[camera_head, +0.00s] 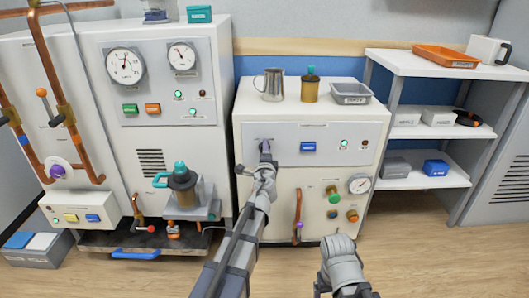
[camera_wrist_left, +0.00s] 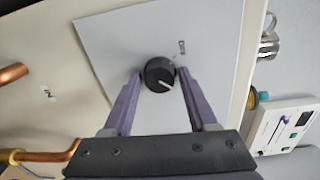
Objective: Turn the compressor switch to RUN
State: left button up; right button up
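The switch is a round black knob (camera_wrist_left: 159,73) with a white pointer line, on a light grey panel (camera_wrist_left: 105,30) in the left wrist view. Its pointer aims toward the lower right of that picture. A small label (camera_wrist_left: 181,47) sits beside the knob; I cannot read it surely. My left gripper (camera_wrist_left: 159,74) has its purple fingers on either side of the knob, with small gaps showing. In the head view, my left gripper (camera_head: 265,148) is at the left part of the middle white cabinet's upper panel (camera_head: 320,134) and hides the knob. My right gripper's fingers are not visible.
A metal mug (camera_head: 270,85), a brown canister (camera_head: 310,90) and a grey tray (camera_head: 351,94) stand on the cabinet. A copper handle (camera_head: 298,214), valve knobs and a gauge (camera_head: 359,184) are below the panel. A shelf (camera_head: 425,132) stands right. Floor in front is clear.

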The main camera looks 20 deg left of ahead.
pick_arm(q)
jog(key=shift+o, duration=1)
jog(key=v, duration=0.7)
jog(key=shift+s, duration=0.4)
jog(key=shift+d, duration=0.1)
